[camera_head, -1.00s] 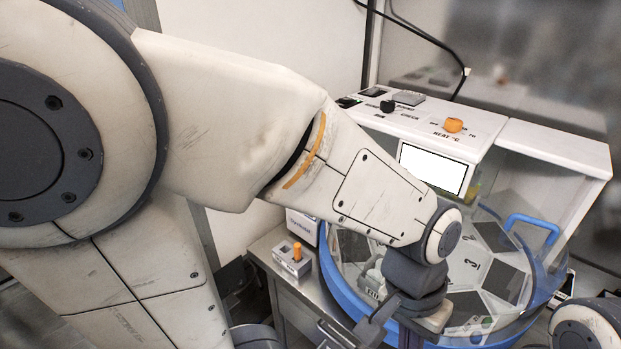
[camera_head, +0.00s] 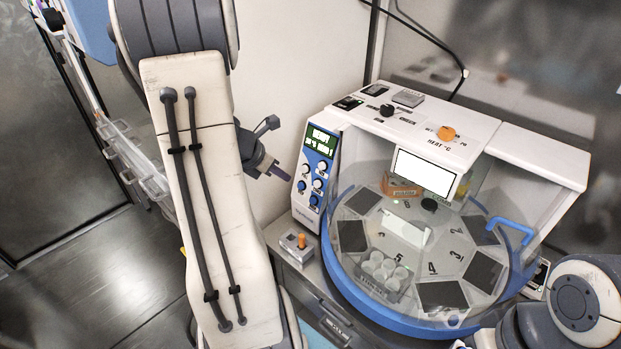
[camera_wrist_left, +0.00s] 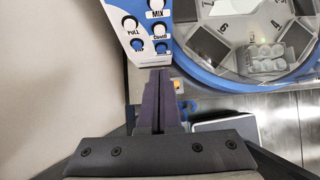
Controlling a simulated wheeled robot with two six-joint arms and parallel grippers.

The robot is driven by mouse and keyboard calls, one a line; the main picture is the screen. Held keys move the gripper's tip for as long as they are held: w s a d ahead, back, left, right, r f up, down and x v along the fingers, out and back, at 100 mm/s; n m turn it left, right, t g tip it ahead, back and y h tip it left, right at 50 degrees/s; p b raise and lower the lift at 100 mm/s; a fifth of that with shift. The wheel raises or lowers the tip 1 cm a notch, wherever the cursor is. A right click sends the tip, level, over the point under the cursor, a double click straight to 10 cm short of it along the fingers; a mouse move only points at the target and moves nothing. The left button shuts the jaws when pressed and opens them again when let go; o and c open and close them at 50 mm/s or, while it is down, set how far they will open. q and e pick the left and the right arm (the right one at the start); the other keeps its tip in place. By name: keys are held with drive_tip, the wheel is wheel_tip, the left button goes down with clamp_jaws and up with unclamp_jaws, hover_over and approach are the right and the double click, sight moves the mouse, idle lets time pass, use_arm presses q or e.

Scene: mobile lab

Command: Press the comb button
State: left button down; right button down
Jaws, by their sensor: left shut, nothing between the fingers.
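The blue and white control panel (camera_head: 319,160) stands on the left side of the machine, with a lit green screen and several round buttons. In the left wrist view the panel (camera_wrist_left: 143,63) shows white and blue buttons with small labels. One label appears to read "Comb" (camera_wrist_left: 158,37), close below a white button (camera_wrist_left: 157,25). My left gripper (camera_head: 284,173) is shut and empty, just left of the panel in the head view. In the left wrist view its dark fingertips (camera_wrist_left: 160,72) point at the panel's lower edge. Contact cannot be judged. My right gripper is out of view.
The machine's round glass-covered chamber (camera_head: 345,262) with a blue rim lies right of the panel. A small box with an orange knob (camera_head: 297,243) sits on the bench below the panel. A white wall is behind the gripper. My right arm shows at lower right.

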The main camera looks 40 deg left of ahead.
use_arm(q)
drive_tip(key=b, duration=0.1)
approach(315, 187)
wheel_tip(315, 187, down, 3)
drive_tip(key=w, duration=0.1)
drive_tip(key=w+f+p, duration=0.1)
drive_tip(key=w+f, duration=0.1)
drive_tip(key=shift+w+d, duration=0.2)
drive_tip(key=shift+w, duration=0.15)
drive_tip(key=shift+r, duration=0.1)
